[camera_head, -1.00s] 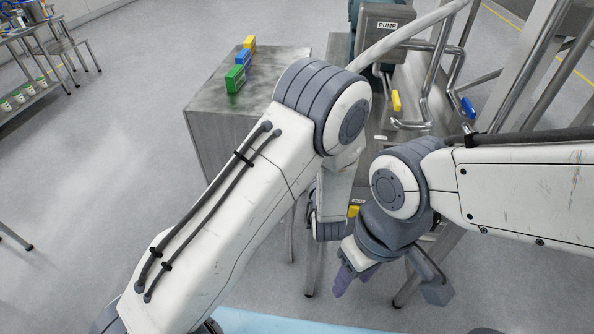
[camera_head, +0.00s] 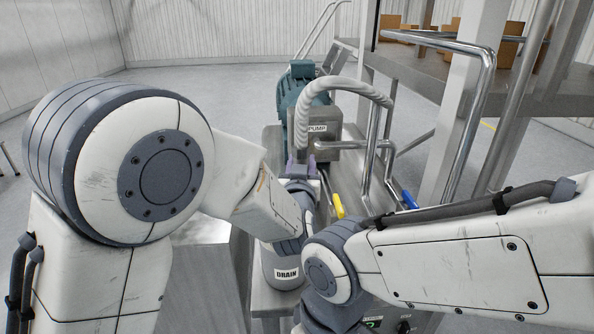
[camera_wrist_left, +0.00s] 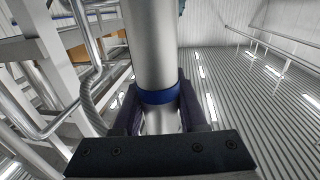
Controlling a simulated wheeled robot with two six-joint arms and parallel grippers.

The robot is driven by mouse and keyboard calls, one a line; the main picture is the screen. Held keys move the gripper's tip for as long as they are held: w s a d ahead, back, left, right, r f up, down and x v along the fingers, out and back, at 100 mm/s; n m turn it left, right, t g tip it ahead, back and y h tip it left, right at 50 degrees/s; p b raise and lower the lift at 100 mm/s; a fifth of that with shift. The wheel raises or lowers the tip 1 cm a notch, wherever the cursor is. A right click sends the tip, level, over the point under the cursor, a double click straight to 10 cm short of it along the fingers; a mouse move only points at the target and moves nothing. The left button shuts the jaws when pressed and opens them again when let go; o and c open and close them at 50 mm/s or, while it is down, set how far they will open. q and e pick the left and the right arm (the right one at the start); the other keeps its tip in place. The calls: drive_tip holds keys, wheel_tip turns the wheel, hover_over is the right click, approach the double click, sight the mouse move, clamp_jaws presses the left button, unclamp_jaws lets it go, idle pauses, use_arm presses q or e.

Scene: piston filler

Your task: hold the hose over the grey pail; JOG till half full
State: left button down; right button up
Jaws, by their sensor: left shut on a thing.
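In the head view my left arm reaches in from the left to the pump (camera_head: 318,140). The purple fingers of my left gripper (camera_head: 300,167) are just in front of the pump. In the left wrist view the gripper (camera_wrist_left: 158,115) is shut on a shiny metal tube (camera_wrist_left: 152,45) with a blue band.
A yellow handle (camera_head: 338,206) and a blue handle (camera_head: 408,199) sit by bent steel pipes (camera_head: 372,165). A panel with a dark knob (camera_head: 404,327) is partly cut off at the bottom. Steel posts and a platform with boxes (camera_head: 455,38) stand at the right.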

use_arm(q)
drive_tip(key=shift+w, duration=0.1)
drive_tip(key=a+f+b, duration=0.4)
drive_tip(key=f+b, duration=0.3)
drive_tip(key=shift+f, duration=0.35)
idle(0.9)
